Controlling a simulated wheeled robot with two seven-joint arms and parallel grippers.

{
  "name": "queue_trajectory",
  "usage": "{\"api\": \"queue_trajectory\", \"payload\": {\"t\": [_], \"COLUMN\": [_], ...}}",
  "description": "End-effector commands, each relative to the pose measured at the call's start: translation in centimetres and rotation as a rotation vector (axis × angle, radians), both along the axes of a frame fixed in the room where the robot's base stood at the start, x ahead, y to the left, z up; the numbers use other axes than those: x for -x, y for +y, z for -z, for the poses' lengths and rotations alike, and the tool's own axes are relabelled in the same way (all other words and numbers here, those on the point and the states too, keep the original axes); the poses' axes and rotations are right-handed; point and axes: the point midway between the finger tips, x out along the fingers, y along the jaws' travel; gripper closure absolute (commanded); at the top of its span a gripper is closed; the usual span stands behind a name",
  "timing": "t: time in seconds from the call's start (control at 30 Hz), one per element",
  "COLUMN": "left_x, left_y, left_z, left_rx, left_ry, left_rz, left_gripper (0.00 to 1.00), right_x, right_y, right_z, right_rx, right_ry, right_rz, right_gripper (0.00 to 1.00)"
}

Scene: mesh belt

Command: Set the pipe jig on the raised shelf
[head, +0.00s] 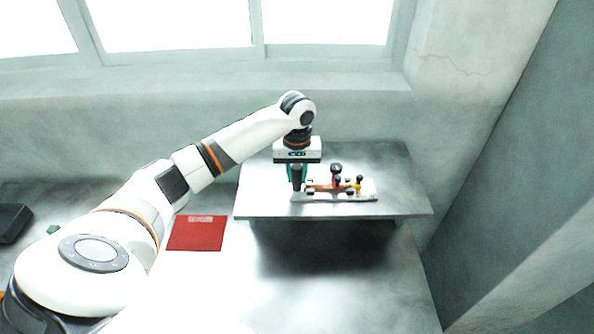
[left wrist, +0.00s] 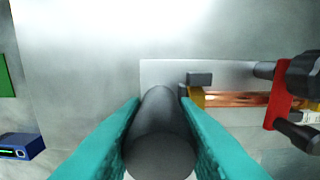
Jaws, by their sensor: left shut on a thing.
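The pipe jig (head: 365,196) is a pale flat plate carrying a copper pipe, red and yellow fittings and dark knobs. It is at the raised shelf (head: 405,205), a grey metal plate, over the shelf's middle. In the head view it looks level and down at the shelf's surface, but I cannot tell whether a small gap is left. My left gripper (head: 297,182) points down at the jig's left end. In the left wrist view its teal fingers (left wrist: 160,105) are shut on the jig's upright dark post (left wrist: 160,125). The plate (left wrist: 155,73) shows behind the post.
A red sheet (head: 197,233) lies on the lower table left of the shelf. A dark tray (head: 12,222) is at the far left. The left wrist view shows a blue box (left wrist: 20,147) and a green piece (left wrist: 5,75) at its left edge. A wall stands right of the shelf.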

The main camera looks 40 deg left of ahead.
Motion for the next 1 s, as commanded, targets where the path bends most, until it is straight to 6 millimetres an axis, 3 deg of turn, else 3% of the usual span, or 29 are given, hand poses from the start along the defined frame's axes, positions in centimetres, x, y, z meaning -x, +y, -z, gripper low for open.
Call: {"api": "queue_trajectory", "payload": {"t": [0.27,0.3,0.4,0.77,1.0], "left_x": [-0.1,0.0,0.0,0.0,-0.2], "left_y": [-0.1,0.0,0.0,0.0,0.0], "left_z": [0.0,0.2,0.2,-0.2,-4.0], "left_rx": [0.003,0.001,0.001,0.0,0.001], "left_ry": [-0.005,-0.001,-0.001,-0.001,-0.008], "left_rz": [0.001,0.001,0.001,0.001,0.002], "left_gripper": [1.0,0.68,0.52,0.52,0.52], "right_x": [-0.2,-0.2,-0.3,-0.3,-0.3], "right_y": [-0.2,-0.2,-0.2,-0.1,-0.1], "right_z": [0.0,0.0,0.0,0.2,2.1], "right_rx": [0.002,0.002,0.002,0.002,0.001], "right_ry": [-0.003,-0.003,-0.004,-0.005,-0.004], "right_rz": [0.001,0.001,0.001,0.002,0.002], "right_gripper": [0.63,0.63,0.63,0.63,0.63]}}
